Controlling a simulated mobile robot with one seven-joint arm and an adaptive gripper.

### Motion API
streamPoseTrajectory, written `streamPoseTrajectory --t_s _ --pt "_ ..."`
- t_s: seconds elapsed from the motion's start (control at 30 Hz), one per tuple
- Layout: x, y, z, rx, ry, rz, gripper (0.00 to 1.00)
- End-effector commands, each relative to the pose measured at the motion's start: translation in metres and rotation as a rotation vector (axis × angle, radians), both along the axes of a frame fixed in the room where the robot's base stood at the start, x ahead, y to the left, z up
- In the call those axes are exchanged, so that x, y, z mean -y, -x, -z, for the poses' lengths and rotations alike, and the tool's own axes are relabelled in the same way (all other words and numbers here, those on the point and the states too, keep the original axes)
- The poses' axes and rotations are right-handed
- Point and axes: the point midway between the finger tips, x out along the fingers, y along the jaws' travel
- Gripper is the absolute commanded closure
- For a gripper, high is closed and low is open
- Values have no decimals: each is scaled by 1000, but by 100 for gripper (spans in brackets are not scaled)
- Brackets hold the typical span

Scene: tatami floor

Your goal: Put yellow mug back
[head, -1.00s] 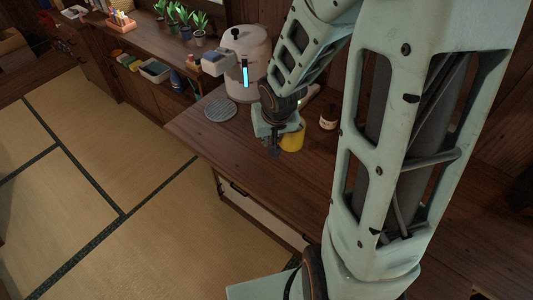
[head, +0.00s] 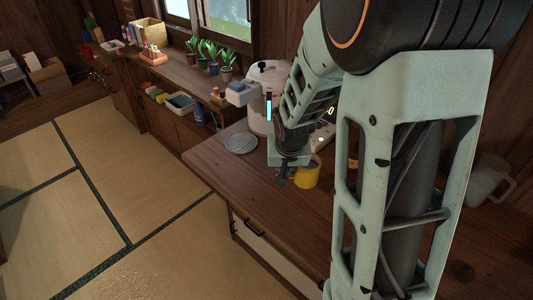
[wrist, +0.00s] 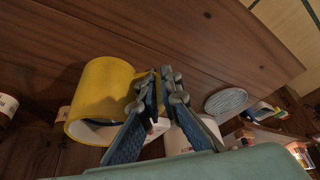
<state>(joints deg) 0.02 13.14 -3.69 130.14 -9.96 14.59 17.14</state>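The yellow mug (head: 308,174) is at the wooden counter, just right of my gripper (head: 284,178) in the head view. In the wrist view the yellow mug (wrist: 100,92) lies left of the fingers, with its handle side toward them. My gripper (wrist: 162,80) has its fingertips close together, with the yellow handle between them. My arm hides part of the counter behind the mug. I cannot tell whether the mug rests on the wood or is slightly raised.
A round grey ribbed disc (head: 241,143) lies on the counter left of the gripper. A white cooker (head: 263,112) stands behind. A pale translucent mug (head: 487,181) is at the right. Potted plants (head: 212,58) line the window shelf. The counter's front left is clear.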

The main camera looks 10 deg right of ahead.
Motion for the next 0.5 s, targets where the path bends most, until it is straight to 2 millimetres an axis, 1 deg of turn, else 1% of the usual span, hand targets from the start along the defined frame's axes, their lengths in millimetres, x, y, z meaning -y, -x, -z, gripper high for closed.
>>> streamPoseTrajectory --t_s 0.03,0.1,0.2,0.37,0.5 --pt "0 -7 20 -4 0 -1 100" --pt "0 -17 29 -3 1 -1 100" --pt "-1 -26 38 -2 1 0 100" --pt "-1 -32 43 -1 1 0 100" --pt "-1 -40 57 -3 0 0 100"
